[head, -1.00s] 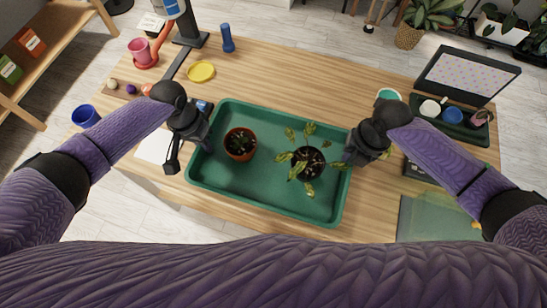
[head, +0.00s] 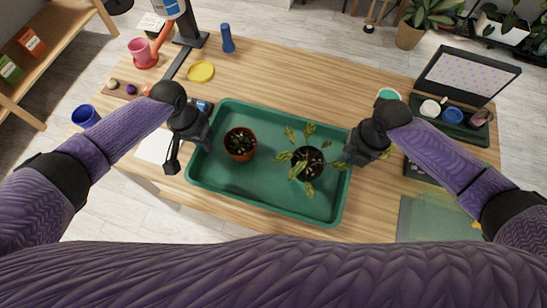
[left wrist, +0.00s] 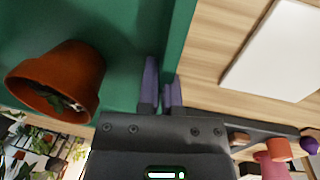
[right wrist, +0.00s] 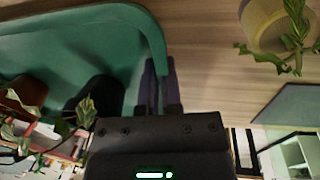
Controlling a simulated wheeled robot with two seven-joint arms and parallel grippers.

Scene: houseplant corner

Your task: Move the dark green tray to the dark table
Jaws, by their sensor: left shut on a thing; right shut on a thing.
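The dark green tray (head: 265,190) lies on the light wooden table in the head view. A terracotta pot with a small plant (head: 240,145) stands in its left part, and a dark pot with a leafy plant (head: 308,163) in its right part. My left gripper (head: 202,142) is shut on the tray's left wall, which also shows in the left wrist view (left wrist: 178,40). My right gripper (head: 352,155) is shut on the tray's right wall, seen in the right wrist view (right wrist: 155,40). In the head view the fingertips are mostly hidden by the grippers' own bodies.
A translucent green mat (head: 430,220) lies front right.

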